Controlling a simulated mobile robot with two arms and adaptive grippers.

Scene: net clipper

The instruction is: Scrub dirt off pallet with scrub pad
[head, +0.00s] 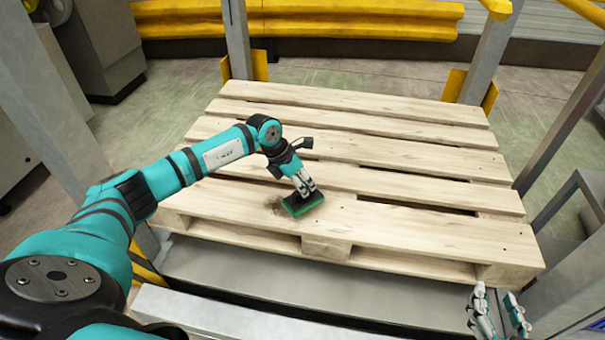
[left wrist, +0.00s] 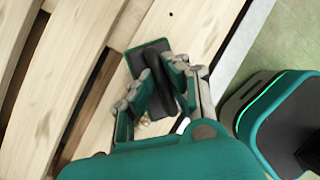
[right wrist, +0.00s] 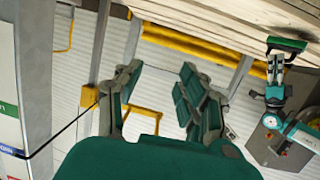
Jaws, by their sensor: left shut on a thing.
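The wooden pallet (head: 420,155) lies level in front of me. The green scrub pad (head: 304,207) with a dark handle is on the front board. My left gripper (head: 303,187) is shut on its handle, which also shows in the left wrist view (left wrist: 157,72). The pad looks to be touching the wood. A brown dirt patch (head: 284,209) shows just left of the pad, partly covered by it. My right gripper (head: 499,308) is open and empty, low in front of the pallet's right corner. In the right wrist view its fingers (right wrist: 160,100) stand apart.
The pallet rests on a grey platform (head: 270,285) with metal posts (head: 490,50) around it. Yellow guard rails (head: 350,18) run behind. Grey cabinets (head: 100,45) stand at the back left. The pallet's other boards are bare.

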